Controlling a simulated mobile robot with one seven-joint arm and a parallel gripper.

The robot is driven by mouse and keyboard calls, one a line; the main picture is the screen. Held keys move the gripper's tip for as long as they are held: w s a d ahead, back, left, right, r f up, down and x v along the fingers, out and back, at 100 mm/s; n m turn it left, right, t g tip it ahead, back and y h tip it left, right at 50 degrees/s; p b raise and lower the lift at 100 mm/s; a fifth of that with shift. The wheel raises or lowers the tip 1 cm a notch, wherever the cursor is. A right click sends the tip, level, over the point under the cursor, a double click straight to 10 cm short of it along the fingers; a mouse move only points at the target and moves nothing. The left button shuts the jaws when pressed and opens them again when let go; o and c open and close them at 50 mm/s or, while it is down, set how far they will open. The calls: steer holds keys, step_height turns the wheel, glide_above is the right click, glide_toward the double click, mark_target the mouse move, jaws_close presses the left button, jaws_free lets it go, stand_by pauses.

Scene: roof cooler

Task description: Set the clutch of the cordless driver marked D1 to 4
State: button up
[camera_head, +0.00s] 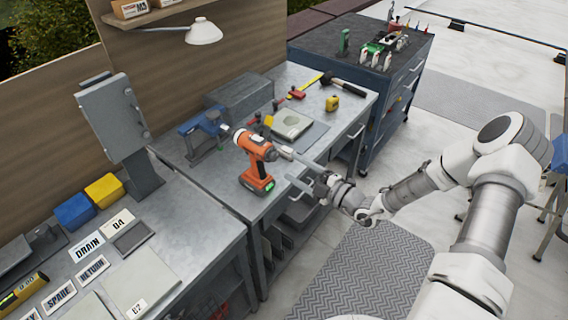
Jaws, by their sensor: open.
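An orange and black cordless driver (258,148) stands upright on its battery near the front edge of the grey metal bench. A small green patch shows on its base. Its nose, with a pale ring, points to the left and away from me. The marking D1 and the clutch numbers are too small to read. My gripper (286,166) is open, to the right of the driver, with its two fingers pointing left towards it. One fingertip is close to the rear of the driver's body; I cannot tell whether they touch. Nothing shows between the fingers.
A grey plate (291,125), a yellow tape measure (332,103) and a hammer (345,83) lie further right. A nearer bench holds label cards (92,268) and bins (75,211). A dark tool cabinet (362,70) stands beyond.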

steer(key=b+v, duration=0.1)
steer(key=v, duration=1)
steer(key=shift+s+d, duration=0.15)
steer(key=shift+d, duration=0.15)
